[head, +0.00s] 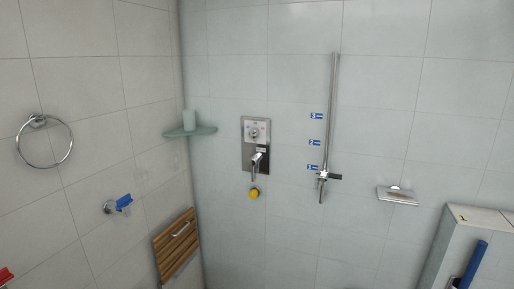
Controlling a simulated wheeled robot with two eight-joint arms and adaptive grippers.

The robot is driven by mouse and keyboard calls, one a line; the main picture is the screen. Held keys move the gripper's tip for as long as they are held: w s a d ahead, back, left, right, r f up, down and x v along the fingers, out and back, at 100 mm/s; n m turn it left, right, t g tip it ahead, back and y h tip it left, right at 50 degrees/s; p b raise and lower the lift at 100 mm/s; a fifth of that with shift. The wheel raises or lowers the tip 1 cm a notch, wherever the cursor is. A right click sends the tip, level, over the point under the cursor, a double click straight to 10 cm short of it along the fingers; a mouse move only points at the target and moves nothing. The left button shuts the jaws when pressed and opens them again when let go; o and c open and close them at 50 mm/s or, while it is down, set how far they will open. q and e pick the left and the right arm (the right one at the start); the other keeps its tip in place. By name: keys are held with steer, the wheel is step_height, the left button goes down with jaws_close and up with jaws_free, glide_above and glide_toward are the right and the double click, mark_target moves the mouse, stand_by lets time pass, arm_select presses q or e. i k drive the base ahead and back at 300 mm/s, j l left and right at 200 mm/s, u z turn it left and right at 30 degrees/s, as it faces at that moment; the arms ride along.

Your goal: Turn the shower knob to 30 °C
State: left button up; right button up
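The shower knob (256,130) is a small round control in the upper part of a chrome wall plate (247,158) on the back wall. Its temperature marks are too small to read. A chrome lever (255,164) hangs down from the lower part of the same plate. A yellow round piece (254,193) sits on the wall just below the plate. Neither of my grippers shows in the head view, so nothing is touching the knob.
A corner shelf (190,132) holds a pale cup. A vertical shower rail (332,110) stands right of the plate, beside blue number labels. A soap dish (397,195), towel ring (45,142), blue-handled valve (118,205) and wooden fold-up seat (176,246) are on the walls.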

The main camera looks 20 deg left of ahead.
mark_target(254, 133)
steer(key=i+u, duration=0.1)
steer(key=i, duration=0.95)
